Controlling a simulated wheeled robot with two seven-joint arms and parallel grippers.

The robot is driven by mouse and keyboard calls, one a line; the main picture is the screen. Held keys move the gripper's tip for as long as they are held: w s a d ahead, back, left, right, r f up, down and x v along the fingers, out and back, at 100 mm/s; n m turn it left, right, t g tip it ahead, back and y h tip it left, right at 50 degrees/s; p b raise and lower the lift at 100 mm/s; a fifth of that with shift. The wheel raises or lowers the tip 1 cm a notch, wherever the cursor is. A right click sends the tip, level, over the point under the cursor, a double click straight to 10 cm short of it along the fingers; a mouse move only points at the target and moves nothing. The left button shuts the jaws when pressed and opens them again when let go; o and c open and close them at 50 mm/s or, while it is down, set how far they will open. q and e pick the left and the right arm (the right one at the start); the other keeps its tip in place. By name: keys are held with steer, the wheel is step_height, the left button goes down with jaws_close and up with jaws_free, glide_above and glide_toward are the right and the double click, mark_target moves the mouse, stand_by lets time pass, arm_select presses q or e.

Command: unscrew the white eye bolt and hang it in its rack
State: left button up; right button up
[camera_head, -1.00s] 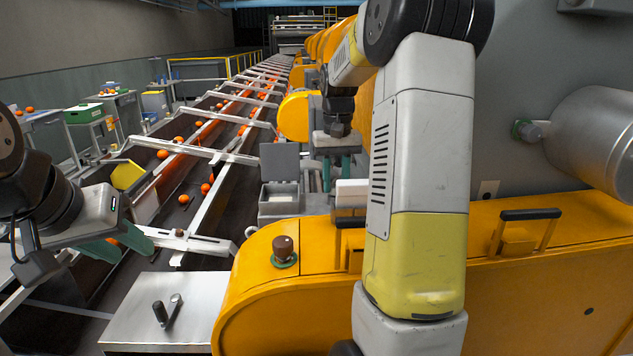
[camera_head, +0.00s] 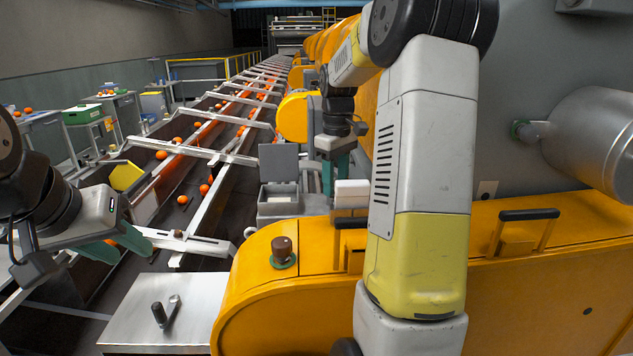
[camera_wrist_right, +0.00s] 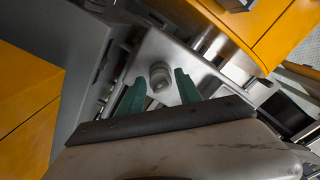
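In the head view my right gripper (camera_head: 336,178) points down beside the grey open-lidded box; the bolt is hidden there. My left gripper (camera_head: 130,252) is open and empty at the lower left, above the conveyor. I cannot make out the rack.
A grey box with a raised lid (camera_head: 279,203) and a white block (camera_head: 351,193) stand near my right gripper. The orange housing (camera_head: 270,300) has a brown knob (camera_head: 282,248) and black handles. A metal plate with a crank (camera_head: 160,313) lies in front. Oranges lie along the conveyor.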

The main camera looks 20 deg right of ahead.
steer(key=m, duration=0.6)
steer(key=shift+a, duration=0.15)
steer(key=m, duration=0.6)
steer(key=shift+a, duration=0.1)
steer(key=c, duration=0.7)
steer(key=n, duration=0.5)
steer(key=shift+c, duration=0.2)
steer(key=n, duration=0.7)
steer(key=shift+d, duration=0.25)
steer(key=o, duration=0.7)
steer(key=shift+o, duration=0.2)
